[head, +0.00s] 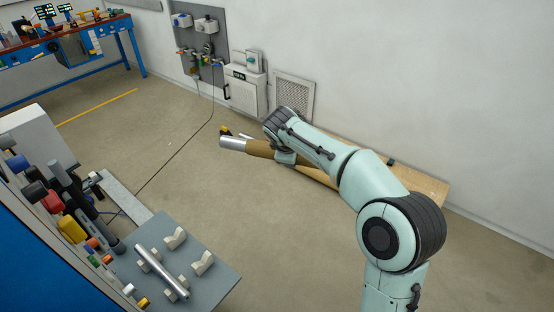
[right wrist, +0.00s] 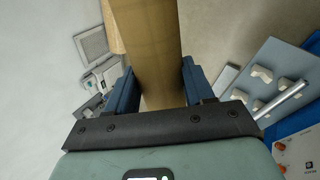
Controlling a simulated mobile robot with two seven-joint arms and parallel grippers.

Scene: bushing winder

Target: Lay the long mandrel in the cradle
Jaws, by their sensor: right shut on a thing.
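The long mandrel (head: 262,149) is a brown cylinder with a bare silver end at its left in the head view. My right gripper (head: 285,158) is shut around its brown body and holds it out over the floor near the back wall. In the right wrist view the brown mandrel (right wrist: 150,45) runs between the two blue-grey fingers of my right gripper (right wrist: 157,84). The cradle is a set of pale blocks (head: 202,263) on a grey plate (head: 218,277) at the lower left. Two right-hand blocks are empty. My left gripper is out of view.
A shorter silver rod (head: 162,272) lies across the left-hand blocks. A rack of coloured-ended rods (head: 72,228) stands left of the plate. A wooden board (head: 425,185) lies by the wall behind my arm. A blue workbench (head: 100,30) stands far left. Open floor lies between.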

